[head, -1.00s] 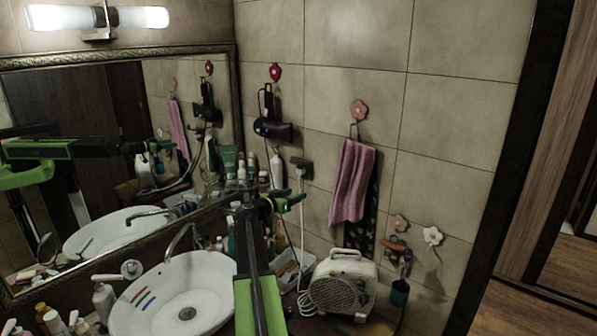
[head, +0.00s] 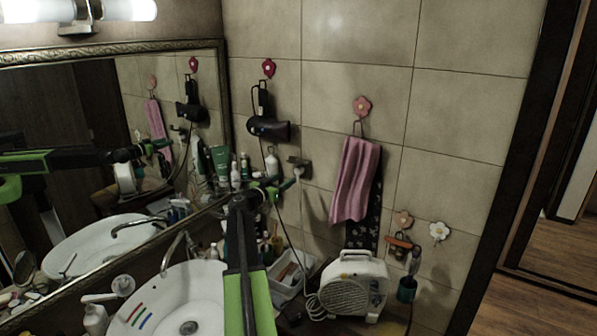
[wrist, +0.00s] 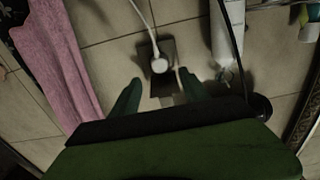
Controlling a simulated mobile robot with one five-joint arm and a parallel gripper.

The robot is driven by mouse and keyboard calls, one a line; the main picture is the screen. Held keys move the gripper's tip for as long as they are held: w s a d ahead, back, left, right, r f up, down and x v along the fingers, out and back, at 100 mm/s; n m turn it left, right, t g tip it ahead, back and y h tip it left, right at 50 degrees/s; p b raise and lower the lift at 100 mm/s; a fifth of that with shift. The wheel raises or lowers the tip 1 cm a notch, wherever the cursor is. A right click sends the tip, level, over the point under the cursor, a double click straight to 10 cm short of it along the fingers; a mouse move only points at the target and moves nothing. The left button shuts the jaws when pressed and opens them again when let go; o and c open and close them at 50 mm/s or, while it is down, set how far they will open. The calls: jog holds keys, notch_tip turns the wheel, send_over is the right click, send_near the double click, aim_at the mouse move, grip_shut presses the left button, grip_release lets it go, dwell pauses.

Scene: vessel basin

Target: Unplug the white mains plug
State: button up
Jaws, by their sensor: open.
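The white mains plug (head: 299,171) sits in a dark wall socket (head: 296,160) on the tiled wall. Its white cord hangs down the wall. In the wrist view the round white plug (wrist: 159,66) is against the dark socket plate (wrist: 167,50), with the cord running to the top of the picture. My gripper (head: 284,187) is just below and left of the plug in the head view. In the wrist view my gripper's two green fingers (wrist: 158,86) are apart, with the plug ahead between their lines. Nothing is held, and the fingers appear clear of the plug.
A white fan heater (head: 348,286) stands on the counter below, near a white tray (head: 287,278). A pink towel (head: 352,179) hangs right of the socket, and a hair dryer (head: 268,128) hangs above left. Bottles (head: 222,165) and the mirror are left; the basin (head: 165,300) is lower left.

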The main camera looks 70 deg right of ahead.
aim_at(297, 172)
jog(key=x, duration=0.9)
jog(key=shift+s, duration=0.1)
jog(key=shift+c, duration=0.3)
dwell(0.5)
grip_shut()
jog(key=shift+a, duration=0.1)
dwell(0.4)
jog(key=shift+v, duration=2.9)
